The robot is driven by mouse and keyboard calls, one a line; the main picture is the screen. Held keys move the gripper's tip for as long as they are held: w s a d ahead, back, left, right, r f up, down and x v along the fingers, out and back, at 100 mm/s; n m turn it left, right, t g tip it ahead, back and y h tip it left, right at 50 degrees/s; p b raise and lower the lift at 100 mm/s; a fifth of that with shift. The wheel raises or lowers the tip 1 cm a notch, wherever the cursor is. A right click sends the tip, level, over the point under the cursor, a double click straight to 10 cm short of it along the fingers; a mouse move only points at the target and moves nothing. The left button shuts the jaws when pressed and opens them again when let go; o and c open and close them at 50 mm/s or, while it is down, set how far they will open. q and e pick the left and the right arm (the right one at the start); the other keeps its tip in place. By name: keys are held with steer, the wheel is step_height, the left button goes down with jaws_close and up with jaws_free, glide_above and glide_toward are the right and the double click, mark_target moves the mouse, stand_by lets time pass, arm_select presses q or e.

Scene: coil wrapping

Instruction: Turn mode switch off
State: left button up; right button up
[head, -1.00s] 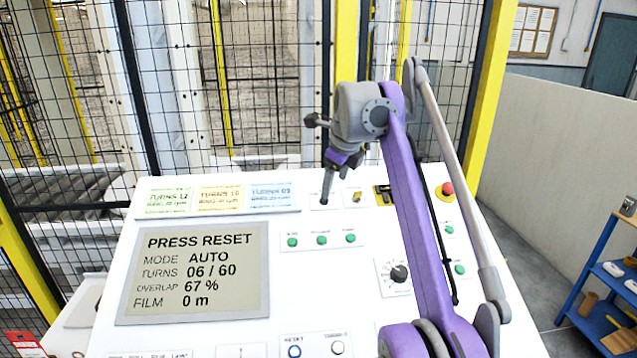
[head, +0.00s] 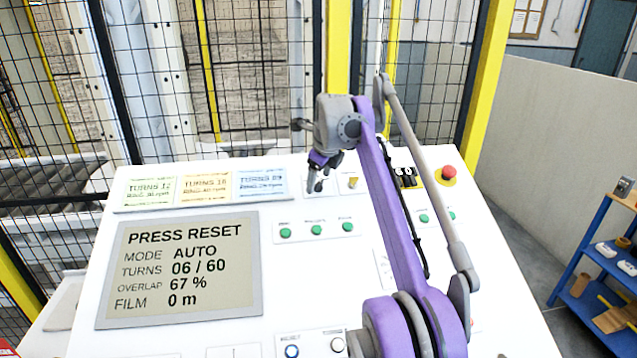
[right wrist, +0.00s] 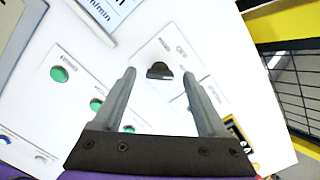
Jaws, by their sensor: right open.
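The mode switch looks to be the black knob (right wrist: 158,71) on a white plate in the right wrist view; its small lettering is too blurred to read. My right gripper (right wrist: 159,78) is open, with one finger on each side of the knob in that view and nothing held. I cannot tell whether the fingers touch it. The display (head: 185,268) reads PRESS RESET, MODE AUTO. My left gripper is out of view.
A wire-mesh fence (head: 250,100) stands behind the panel. A blue shelf (head: 590,260) is at the far right.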

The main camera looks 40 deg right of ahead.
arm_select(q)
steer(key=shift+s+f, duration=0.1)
arm_select(e)
steer(key=shift+w+f, duration=0.25)
steer(key=shift+f, duration=0.2)
jaws_close()
